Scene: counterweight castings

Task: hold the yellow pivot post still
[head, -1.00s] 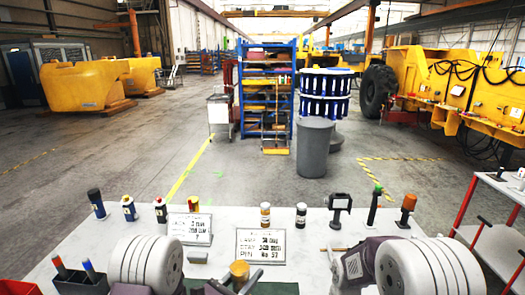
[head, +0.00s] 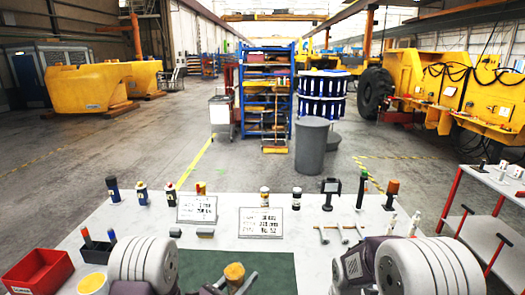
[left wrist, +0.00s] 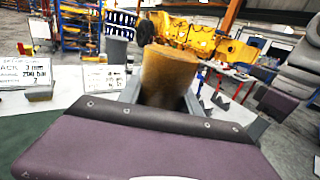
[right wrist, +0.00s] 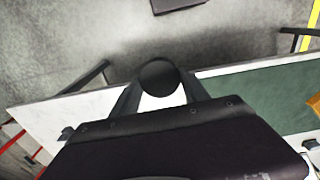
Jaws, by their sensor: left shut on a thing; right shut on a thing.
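The yellow pivot post (head: 234,271) is a short, worn yellow-brown cylinder. The post's lower part is hidden behind the gripper body. My right gripper (right wrist: 157,90) is shut on a dark round-ended thing (right wrist: 158,77), seen end-on in the right wrist view. I cannot tell what that thing is, and the head view does not show it.
The white table (head: 300,225) carries a green mat (head: 205,262), two sign plates (head: 197,209) and grey T-shaped tools (head: 342,233). Bottles and tools stand along its far edge. A red bin (head: 38,272) and a black bin (head: 88,252) stand at the left. A red-legged cart (head: 495,220) is at the right.

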